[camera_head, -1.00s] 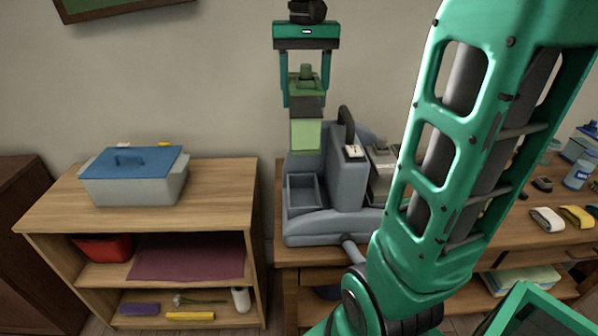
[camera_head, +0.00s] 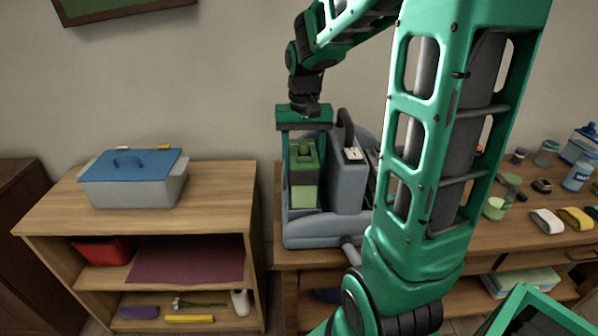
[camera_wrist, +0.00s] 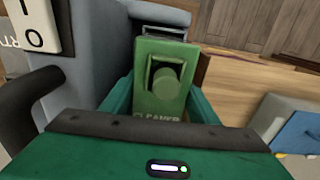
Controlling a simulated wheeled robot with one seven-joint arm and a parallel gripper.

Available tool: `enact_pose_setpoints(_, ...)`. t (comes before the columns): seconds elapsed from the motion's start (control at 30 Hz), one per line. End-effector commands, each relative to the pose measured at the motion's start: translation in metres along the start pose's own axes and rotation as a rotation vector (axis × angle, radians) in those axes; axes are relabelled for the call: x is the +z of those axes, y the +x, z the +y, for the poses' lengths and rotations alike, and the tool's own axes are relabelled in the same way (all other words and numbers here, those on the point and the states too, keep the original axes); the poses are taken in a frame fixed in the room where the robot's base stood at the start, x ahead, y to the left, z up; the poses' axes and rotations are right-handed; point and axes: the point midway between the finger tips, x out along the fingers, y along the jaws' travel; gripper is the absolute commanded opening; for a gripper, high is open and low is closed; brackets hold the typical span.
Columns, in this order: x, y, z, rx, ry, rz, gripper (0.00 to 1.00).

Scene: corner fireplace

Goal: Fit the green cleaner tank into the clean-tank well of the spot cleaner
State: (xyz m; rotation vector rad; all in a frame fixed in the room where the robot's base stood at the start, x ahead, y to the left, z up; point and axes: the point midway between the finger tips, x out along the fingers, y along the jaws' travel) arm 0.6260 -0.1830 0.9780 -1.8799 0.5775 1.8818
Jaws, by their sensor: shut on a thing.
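The green cleaner tank (camera_head: 304,177) is upright between the fingers of my gripper (camera_head: 304,165), which is shut on it. Its lower part is pale green and its top is darker green with a round cap. In the wrist view the tank (camera_wrist: 161,80) shows its cap and part of a "CLEANER" label. The grey spot cleaner (camera_head: 346,187) stands on the right-hand table. The tank sits low at the machine's left side, over or within the open well there. The well is mostly hidden behind it, so I cannot tell whether the tank is fully seated.
A grey box with a blue lid (camera_head: 133,177) stands on the wooden shelf (camera_head: 222,185) to the left, across a gap. Bottles, jars and sponges (camera_head: 545,220) lie on the table to the right. My arm hides the table's middle.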

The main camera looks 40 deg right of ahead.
Motion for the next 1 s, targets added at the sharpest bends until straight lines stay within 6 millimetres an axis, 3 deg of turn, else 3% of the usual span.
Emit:
enact_pose_setpoints(0.2, 0.000, 0.028, 0.000, 0.000, 0.000, -0.002, 0.15)
enact_pose_setpoints(0.5, 0.000, 0.033, -0.001, 0.000, -0.001, 0.001, 0.15)
enact_pose_setpoints(0.53, 0.000, 0.033, -0.001, 0.000, -0.001, 0.000, 0.62)
enact_pose_setpoints(0.6, 0.000, 0.033, -0.001, 0.000, -0.001, 0.000, 0.73)
enact_pose_setpoints(1.0, 0.000, 0.026, -0.001, 0.000, -0.002, 0.002, 0.73)
